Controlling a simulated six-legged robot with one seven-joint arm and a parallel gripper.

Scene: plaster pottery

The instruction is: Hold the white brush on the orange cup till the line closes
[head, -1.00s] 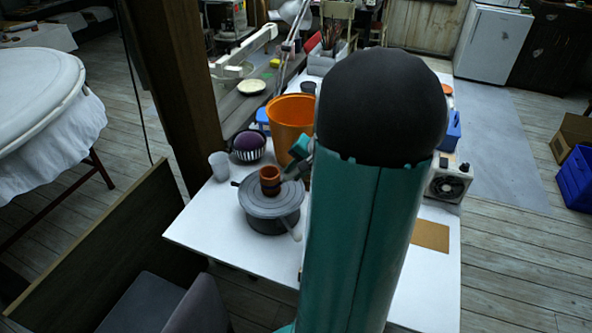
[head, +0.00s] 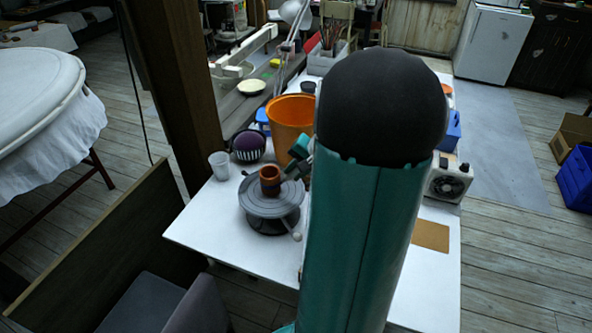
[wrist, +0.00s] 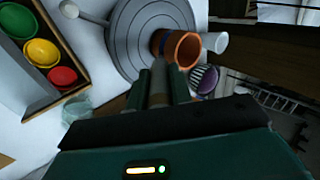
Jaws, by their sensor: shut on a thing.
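The small orange cup (head: 269,181) stands upright on the round grey turntable (head: 262,207). In the wrist view the cup (wrist: 187,50) shows its open mouth and a dark bluish band around its side, above the turntable (wrist: 122,45). My gripper (wrist: 159,76) is shut on a slim greyish-brown shaft (wrist: 158,92), apparently the brush handle. The brush's tip reaches toward the cup's side; the fingers and the angle hide whether it touches. I cannot tell whether the band closes all the way round. In the head view my arm hides most of the gripper.
A handle with a pale knob (head: 297,237) sticks out from the turntable. A tray with green, yellow and red bowls (wrist: 41,52) lies left in the wrist view.

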